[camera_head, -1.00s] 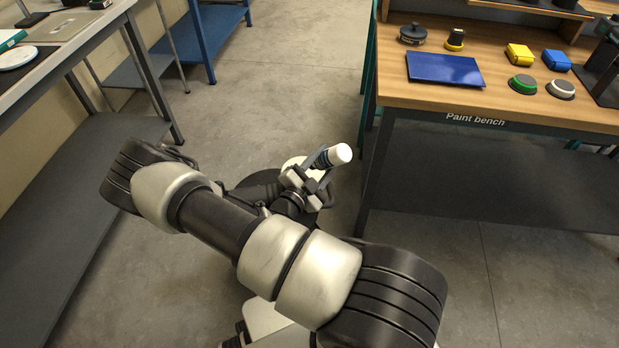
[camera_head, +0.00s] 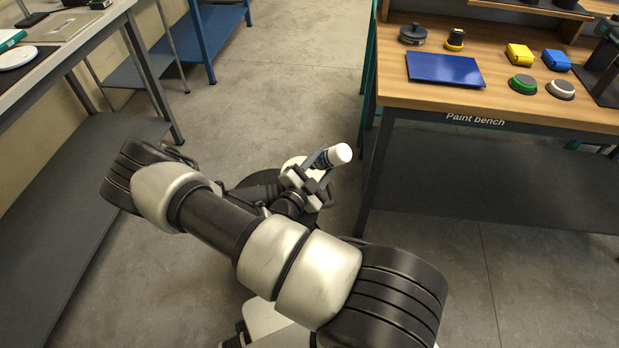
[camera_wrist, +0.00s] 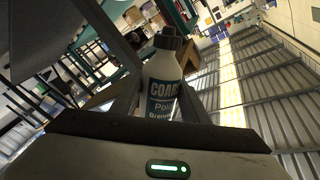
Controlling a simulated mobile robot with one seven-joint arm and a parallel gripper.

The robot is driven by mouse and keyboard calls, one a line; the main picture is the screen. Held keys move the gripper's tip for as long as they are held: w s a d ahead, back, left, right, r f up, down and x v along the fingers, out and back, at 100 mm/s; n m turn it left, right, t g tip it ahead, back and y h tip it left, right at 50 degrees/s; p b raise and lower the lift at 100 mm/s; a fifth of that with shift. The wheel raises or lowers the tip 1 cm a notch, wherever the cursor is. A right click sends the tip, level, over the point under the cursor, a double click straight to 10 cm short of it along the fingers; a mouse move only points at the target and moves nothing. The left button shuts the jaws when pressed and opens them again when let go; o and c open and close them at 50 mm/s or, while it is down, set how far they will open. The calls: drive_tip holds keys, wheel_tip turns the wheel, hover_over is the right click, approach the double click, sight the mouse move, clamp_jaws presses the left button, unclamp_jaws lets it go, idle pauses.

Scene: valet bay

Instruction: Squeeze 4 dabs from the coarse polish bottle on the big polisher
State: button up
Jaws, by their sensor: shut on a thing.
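The coarse polish bottle (camera_wrist: 163,78) is white with a blue label, partly readable as "COAR" and "Polish", and a dark cap. My gripper (camera_wrist: 155,95) is shut on it, with a finger on either side. In the head view, the bottle (camera_head: 340,154) shows its white end, tilted, in my gripper (camera_head: 318,164), over the floor left of the paint bench. A dark round tool (camera_head: 413,34) stands at the back left of that bench and may be the big polisher; I cannot tell for sure. The bottle is well apart from it.
The paint bench (camera_head: 540,114) also holds a blue panel (camera_head: 445,69), a small yellow-and-black tool (camera_head: 455,39), yellow (camera_head: 519,54) and blue (camera_head: 557,60) blocks, and green (camera_head: 523,83) and white (camera_head: 561,89) round pads. A grey bench (camera_head: 75,45) stands at left.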

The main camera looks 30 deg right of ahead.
drive_tip(key=shift+r, duration=0.15)
drive_tip(key=shift+r+p, duration=3.2)
drive_tip(key=shift+r, duration=0.25)
drive_tip(key=m+p, duration=0.1)
drive_tip(key=m, duration=0.2)
drive_tip(key=shift+m, duration=0.4)
drive_tip(key=m, duration=0.3)
drive_tip(key=m+p, duration=0.1)
drive_tip(key=m, duration=0.2)
drive_tip(key=shift+m, duration=0.4)
drive_tip(key=m, duration=0.3)
drive_tip(key=shift+p, duration=0.35)
